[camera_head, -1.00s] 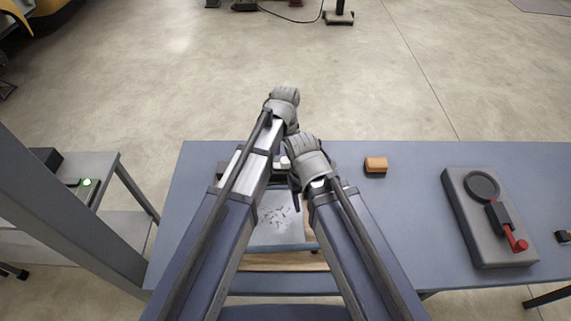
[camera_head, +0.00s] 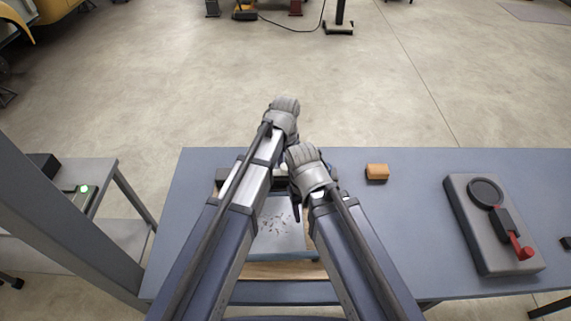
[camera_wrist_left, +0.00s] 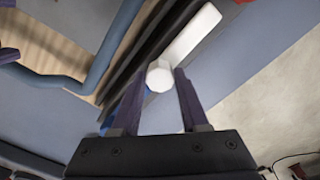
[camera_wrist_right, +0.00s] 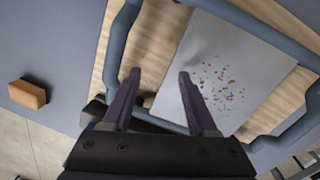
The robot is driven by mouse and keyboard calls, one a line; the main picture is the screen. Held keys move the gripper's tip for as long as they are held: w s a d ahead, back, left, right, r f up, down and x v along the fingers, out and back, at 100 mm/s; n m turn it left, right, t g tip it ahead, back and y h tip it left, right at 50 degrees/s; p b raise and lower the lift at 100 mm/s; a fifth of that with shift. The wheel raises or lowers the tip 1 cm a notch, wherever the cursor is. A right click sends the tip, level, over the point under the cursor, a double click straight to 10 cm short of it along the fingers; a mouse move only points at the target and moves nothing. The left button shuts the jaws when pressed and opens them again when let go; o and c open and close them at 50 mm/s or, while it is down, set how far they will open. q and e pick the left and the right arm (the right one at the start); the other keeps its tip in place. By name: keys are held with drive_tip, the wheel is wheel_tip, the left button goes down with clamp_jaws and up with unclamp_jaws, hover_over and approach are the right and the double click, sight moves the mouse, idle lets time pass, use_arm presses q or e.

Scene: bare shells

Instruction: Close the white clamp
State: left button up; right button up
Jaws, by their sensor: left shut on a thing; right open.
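The white clamp (camera_wrist_left: 195,35) shows in the left wrist view as a white bar with a faceted white knob (camera_wrist_left: 160,76) at its near end. My left gripper (camera_wrist_left: 157,84) is shut on this knob, with one finger on each side. In the head view my left gripper (camera_head: 283,112) is over the back of the work fixture, and its fingertips are hidden. My right gripper (camera_wrist_right: 155,80) is open and empty above the fixture, its fingers apart over the wooden board (camera_wrist_right: 148,45) and grey sheet (camera_wrist_right: 205,50). In the head view my right gripper (camera_head: 308,172) is just nearer and to the right.
A blue tubular frame (camera_wrist_right: 117,35) surrounds the sheet, which carries small scattered chips. An orange-brown block (camera_head: 377,172) lies right of the fixture. A grey block with a red lever (camera_head: 521,248) stands further right. The blue table (camera_head: 410,215) between is clear.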

use_arm(q)
clamp_jaws()
idle(0.6)
drive_tip(key=shift+n, duration=0.4)
drive_tip(key=n, duration=0.7)
drive_tip(key=shift+n, duration=0.3)
drive_tip(key=n, duration=0.4)
drive_tip(key=shift+n, duration=0.3)
drive_tip(key=n, duration=0.4)
drive_tip(key=shift+n, duration=0.6)
